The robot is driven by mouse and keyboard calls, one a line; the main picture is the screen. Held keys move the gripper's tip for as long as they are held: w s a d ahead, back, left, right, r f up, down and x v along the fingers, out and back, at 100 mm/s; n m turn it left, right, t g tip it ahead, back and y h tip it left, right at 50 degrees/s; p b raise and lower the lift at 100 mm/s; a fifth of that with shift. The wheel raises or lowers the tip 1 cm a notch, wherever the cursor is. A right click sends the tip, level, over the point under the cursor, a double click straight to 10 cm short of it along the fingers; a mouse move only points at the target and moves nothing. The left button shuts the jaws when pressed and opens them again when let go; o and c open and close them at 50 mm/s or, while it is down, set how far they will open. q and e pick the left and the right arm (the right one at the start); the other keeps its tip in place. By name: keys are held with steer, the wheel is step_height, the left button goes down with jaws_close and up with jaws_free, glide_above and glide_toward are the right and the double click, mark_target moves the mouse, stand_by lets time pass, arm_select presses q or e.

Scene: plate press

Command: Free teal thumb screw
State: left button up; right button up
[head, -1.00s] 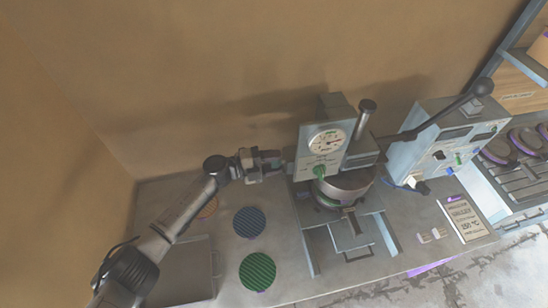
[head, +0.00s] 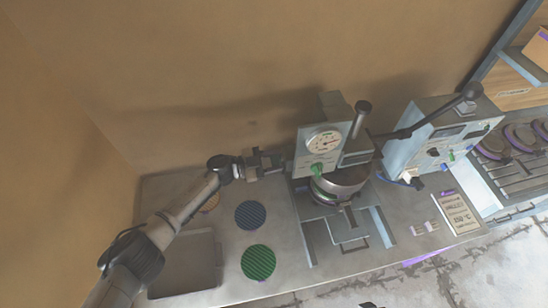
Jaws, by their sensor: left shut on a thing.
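My left gripper (head: 272,164) is at the left side of the press (head: 322,155), level with the housing under its round gauge (head: 325,142). Its fingers point right and are shut on a small part at the housing's side. The fingers hide that part, so its teal colour does not show; from its place I take it for the thumb screw. A green knob (head: 317,169) sits on the press front below the gauge, apart from my fingers. My right gripper does not show clearly; only a small dark piece cuts into the bottom edge.
A blue disc (head: 250,215) and a green disc (head: 258,262) lie on the bench left of the press. A shallow tray (head: 215,270) lies near my left arm. A control box (head: 435,145) and a label card (head: 458,213) are on the right.

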arm_select(q)
steer(key=shift+n+p, duration=0.6)
steer(key=shift+n, duration=1.5)
steer(key=o, duration=0.9)
steer(key=shift+s+a, duration=0.1)
steer(key=shift+a, duration=0.15)
steer(key=s+a+b, duration=0.1)
steer(key=a, duration=0.7)
steer(key=s+a+b, duration=0.1)
steer(key=a, duration=0.4)
steer(key=shift+s+b, duration=0.35)
